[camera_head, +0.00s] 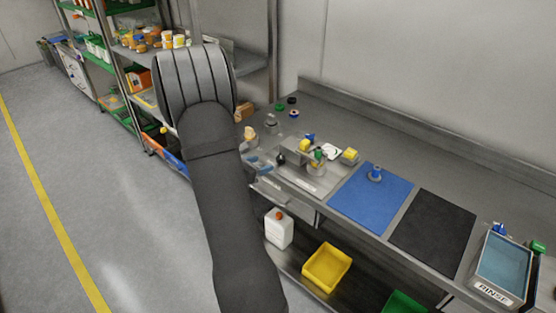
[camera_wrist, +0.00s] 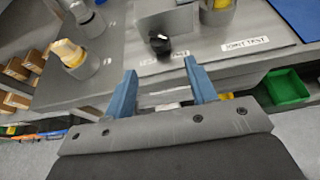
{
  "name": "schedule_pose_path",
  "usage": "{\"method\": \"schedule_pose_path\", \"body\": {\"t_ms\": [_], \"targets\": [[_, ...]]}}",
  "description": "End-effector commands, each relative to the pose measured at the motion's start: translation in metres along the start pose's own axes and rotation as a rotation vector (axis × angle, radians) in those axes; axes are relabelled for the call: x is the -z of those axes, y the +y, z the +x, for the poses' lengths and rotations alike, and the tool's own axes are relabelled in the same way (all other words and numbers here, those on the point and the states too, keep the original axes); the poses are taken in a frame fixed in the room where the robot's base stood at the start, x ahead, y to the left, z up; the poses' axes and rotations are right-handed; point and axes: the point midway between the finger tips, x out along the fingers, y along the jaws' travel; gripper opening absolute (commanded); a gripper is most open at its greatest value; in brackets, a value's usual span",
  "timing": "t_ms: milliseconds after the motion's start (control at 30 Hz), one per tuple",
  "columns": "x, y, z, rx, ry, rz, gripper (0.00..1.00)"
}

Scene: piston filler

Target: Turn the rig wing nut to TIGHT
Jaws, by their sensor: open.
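A black knob (camera_wrist: 159,42) sits on the front of a grey metal rig (camera_wrist: 168,27) in the wrist view. It looks like the rig wing nut, but its wing shape and any TIGHT mark are too small to make out. The knob also shows as a small dark spot in the head view (camera_head: 281,158). My gripper (camera_wrist: 162,86) is open and empty, its two blue fingers apart and pointing toward the rig, short of the knob.
A clear container with a yellow-orange top (camera_wrist: 70,55) stands left of the rig. A "JOINT TEST" label (camera_wrist: 246,43) lies near the bench edge. A blue mat (camera_head: 371,196) and a black mat (camera_head: 433,232) lie to the right, then a rinse tray (camera_head: 484,291). A green bin (camera_wrist: 286,88) is below.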

Motion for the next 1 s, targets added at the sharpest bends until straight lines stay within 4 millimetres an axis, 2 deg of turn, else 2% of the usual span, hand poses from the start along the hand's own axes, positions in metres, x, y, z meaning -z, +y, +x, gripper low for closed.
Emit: {"method": "schedule_pose_path", "body": {"t_ms": [33,200,433,600,900,1000], "targets": [[0.001,-0.002,0.013,0.005,0.0,0.0,0.52],[0.0,-0.001,0.05,0.004,0.0,0.002,0.52],[0.0,-0.001,0.086,0.002,0.0,0.002,0.52],[0.0,0.0,0.098,0.0,0.0,0.001,0.52],[0.0,0.0,0.1,0.0,0.0,0.001,0.52],[0.0,0.0,0.1,0.0,0.0,0.001,0.34]]}}
